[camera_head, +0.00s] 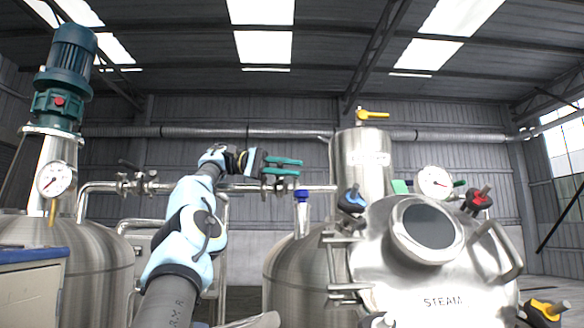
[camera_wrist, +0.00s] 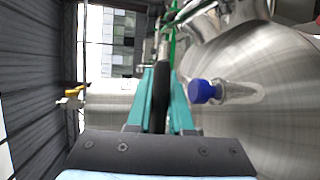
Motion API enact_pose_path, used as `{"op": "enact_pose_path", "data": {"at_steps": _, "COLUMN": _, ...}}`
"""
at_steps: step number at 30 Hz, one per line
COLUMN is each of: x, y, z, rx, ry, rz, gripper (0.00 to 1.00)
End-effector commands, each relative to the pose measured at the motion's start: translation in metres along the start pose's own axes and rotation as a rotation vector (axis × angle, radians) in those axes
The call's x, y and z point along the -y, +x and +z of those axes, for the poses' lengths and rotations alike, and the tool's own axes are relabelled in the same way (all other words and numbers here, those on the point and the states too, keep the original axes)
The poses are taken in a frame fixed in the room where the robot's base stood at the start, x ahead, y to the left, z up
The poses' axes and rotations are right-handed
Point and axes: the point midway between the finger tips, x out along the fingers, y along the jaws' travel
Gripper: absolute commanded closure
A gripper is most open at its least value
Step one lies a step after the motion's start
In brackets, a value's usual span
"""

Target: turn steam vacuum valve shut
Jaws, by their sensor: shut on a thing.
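In the wrist view, my gripper (camera_wrist: 163,85) is closed around a flat black handle (camera_wrist: 160,92), seen edge-on between the fingers. The handle's label and the valve body under it are hidden, so I cannot tell its name. The vessel marked STEAM (camera_head: 380,270) stands at the right. It carries a blue-marked black knob (camera_head: 352,199) and a red-marked black knob (camera_head: 478,200).
A steel cylinder (camera_head: 362,160) with a yellow lever (camera_head: 372,115) rises behind the STEAM vessel. A motor-topped tank (camera_head: 75,265) and a blue-edged cabinet (camera_head: 32,256) are at the left.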

Motion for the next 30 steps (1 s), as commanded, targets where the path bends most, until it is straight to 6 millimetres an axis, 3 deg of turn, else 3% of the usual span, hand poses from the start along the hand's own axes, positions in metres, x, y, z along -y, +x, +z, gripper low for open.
{"op": "enact_pose_path", "data": {"at_steps": 12, "x": 0.0023, "y": 0.0000, "z": 0.0000, "rx": 0.007, "ry": -0.003, "rz": -0.002, "gripper": 1.00}}
{"op": "enact_pose_path", "data": {"at_steps": 13, "x": 0.0023, "y": 0.0000, "z": 0.0000, "rx": 0.007, "ry": -0.003, "rz": -0.002, "gripper": 0.80}}
{"op": "enact_pose_path", "data": {"at_steps": 16, "x": 0.0022, "y": 0.0000, "z": 0.0001, "rx": 0.007, "ry": -0.003, "rz": -0.002, "gripper": 0.69}}
{"op": "enact_pose_path", "data": {"at_steps": 30, "x": 0.0006, "y": 0.0001, "z": 0.0003, "rx": 0.000, "ry": -0.001, "rz": -0.001, "gripper": 0.68}}
